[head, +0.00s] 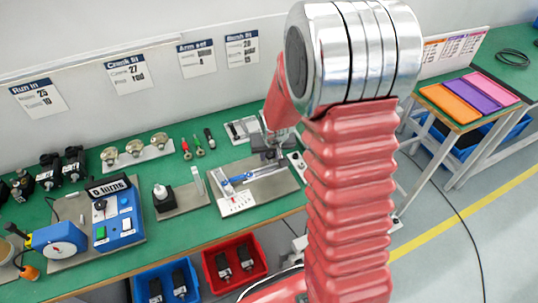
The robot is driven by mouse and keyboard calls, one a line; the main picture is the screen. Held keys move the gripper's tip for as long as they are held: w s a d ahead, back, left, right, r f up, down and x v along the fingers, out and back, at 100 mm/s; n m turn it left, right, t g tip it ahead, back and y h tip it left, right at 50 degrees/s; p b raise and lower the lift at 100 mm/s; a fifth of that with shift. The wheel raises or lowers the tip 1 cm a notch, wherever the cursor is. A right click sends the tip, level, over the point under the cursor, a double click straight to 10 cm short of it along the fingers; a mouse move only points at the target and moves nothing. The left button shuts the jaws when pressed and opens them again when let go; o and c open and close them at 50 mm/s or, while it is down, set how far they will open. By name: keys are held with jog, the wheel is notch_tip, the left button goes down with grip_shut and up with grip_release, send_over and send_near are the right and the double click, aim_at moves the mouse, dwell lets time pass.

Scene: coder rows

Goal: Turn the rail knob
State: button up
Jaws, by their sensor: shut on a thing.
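The rail unit lies on a pale metal plate (268,187) on the green bench, with a blue piece (238,179) on its rail and a white scale card (236,202) at its near left end. My gripper (270,155) is at the far right end of the rail, low over the plate. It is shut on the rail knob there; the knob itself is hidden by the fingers. My red arm covers the area just right of the plate.
A blue control box (118,215) with a display stands to the left. A small post on a plate (181,200) is left of the rail unit. Screwdrivers (192,147) lie behind it. Red (234,259) and blue (166,282) bins sit below the front edge.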

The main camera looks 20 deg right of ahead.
jog(key=shift+n+y, duration=0.3)
jog(key=shift+n, duration=0.3)
dwell(0.4)
jog(key=o, duration=1)
jog(key=shift+r, duration=0.1)
jog(key=shift+v, duration=6.8)
